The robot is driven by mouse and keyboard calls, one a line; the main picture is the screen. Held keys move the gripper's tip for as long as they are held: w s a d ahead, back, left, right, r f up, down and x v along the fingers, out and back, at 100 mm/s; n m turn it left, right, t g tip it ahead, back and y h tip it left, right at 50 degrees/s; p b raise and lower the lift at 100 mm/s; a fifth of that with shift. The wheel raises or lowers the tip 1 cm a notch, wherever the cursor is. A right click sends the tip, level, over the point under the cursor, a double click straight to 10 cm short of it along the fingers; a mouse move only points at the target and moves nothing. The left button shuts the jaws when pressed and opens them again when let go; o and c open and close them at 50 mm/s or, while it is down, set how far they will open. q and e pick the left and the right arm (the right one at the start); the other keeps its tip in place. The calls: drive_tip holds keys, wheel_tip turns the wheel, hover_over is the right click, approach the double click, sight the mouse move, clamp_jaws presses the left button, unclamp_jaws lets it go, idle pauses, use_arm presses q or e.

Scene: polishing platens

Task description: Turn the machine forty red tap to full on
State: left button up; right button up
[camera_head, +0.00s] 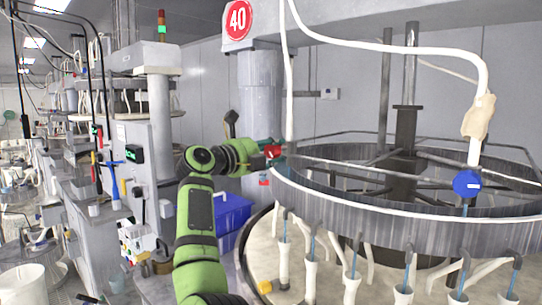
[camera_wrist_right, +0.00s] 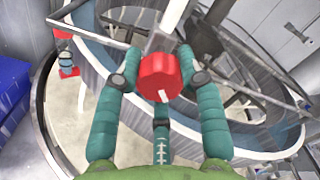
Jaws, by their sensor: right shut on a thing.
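The red tap (camera_head: 271,152) is at the left rim of the large round machine, below the red round sign marked 40 (camera_head: 237,19). In the right wrist view the tap is a red round knob (camera_wrist_right: 161,78) with a white mark on its lower face. My right gripper (camera_head: 267,150) reaches it with the green arm. The fingers hide part of the tap in the head view. My left gripper is not in view.
The machine's round rim (camera_head: 420,212) spreads right, with white hoses and a blue disc (camera_head: 467,183). A grey column (camera_head: 260,100) stands behind the tap. A blue box (camera_head: 232,211) sits right of my arm. Other machines fill the left.

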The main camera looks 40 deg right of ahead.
drive_tip(key=m+b, duration=0.1)
drive_tip(key=m, duration=0.3)
drive_tip(key=shift+m, duration=0.3)
drive_tip(key=shift+r+m, duration=0.1)
drive_tip(key=shift+m, duration=1.5)
drive_tip(key=o, duration=1.2)
drive_tip(key=shift+c, duration=0.2)
drive_tip(key=shift+d, duration=0.15)
drive_tip(key=s+a, duration=0.1)
drive_tip(key=a, duration=1.1)
